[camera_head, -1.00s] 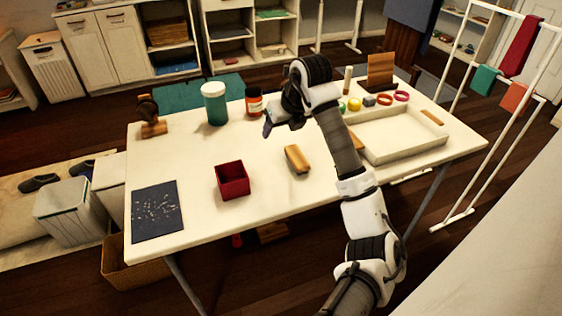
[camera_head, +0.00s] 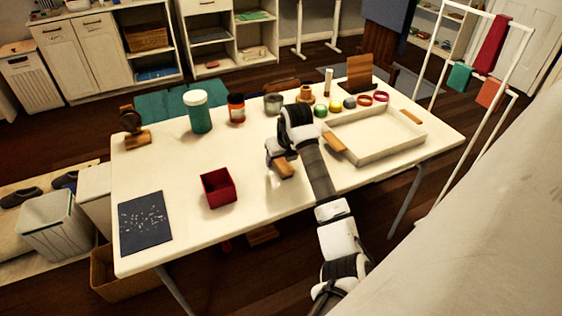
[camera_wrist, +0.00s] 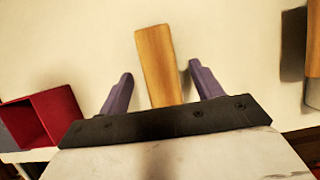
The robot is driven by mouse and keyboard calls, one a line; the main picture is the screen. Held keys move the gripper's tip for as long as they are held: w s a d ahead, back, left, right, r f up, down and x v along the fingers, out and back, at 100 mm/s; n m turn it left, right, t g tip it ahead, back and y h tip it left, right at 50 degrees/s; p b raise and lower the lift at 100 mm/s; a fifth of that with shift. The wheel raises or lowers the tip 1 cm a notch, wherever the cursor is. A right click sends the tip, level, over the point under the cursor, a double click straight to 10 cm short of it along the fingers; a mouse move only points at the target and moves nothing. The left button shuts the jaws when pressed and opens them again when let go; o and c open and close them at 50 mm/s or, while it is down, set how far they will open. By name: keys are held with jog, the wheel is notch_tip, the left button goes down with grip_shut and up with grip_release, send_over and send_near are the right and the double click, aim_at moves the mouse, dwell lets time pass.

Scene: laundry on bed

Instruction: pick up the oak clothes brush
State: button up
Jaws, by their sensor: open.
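A light-brown wooden piece, which looks like the oak clothes brush (camera_wrist: 157,62), lies on the white table. In the wrist view it is between the two purple fingers of my gripper (camera_wrist: 160,72), with clear gaps on both sides. My gripper is open, and its fingers do not touch the wood. In the head view, my gripper (camera_head: 279,160) is low over the brush (camera_head: 285,170), and my arm hides part of it. I cannot see its bristles.
A red open box (camera_head: 218,188) stands left of my gripper; it also shows in the wrist view (camera_wrist: 52,115). Another wooden piece (camera_head: 334,142) lies close on the right, by the shallow cream tray (camera_head: 375,150). A green jar (camera_head: 200,112) stands behind. Table between box and gripper is clear.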

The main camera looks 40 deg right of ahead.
aim_at(281, 160)
jog(key=shift+x, duration=1.15)
jog(key=shift+f, duration=0.2)
jog(key=c, duration=1.1)
jog(key=shift+r, duration=0.1)
notch_tip(281, 160, up, 20)
jog(key=b, duration=0.2)
jog(key=shift+r+b, duration=0.15)
jog(key=shift+b, duration=0.25)
jog(key=o, duration=0.5)
jog(key=c, duration=0.4)
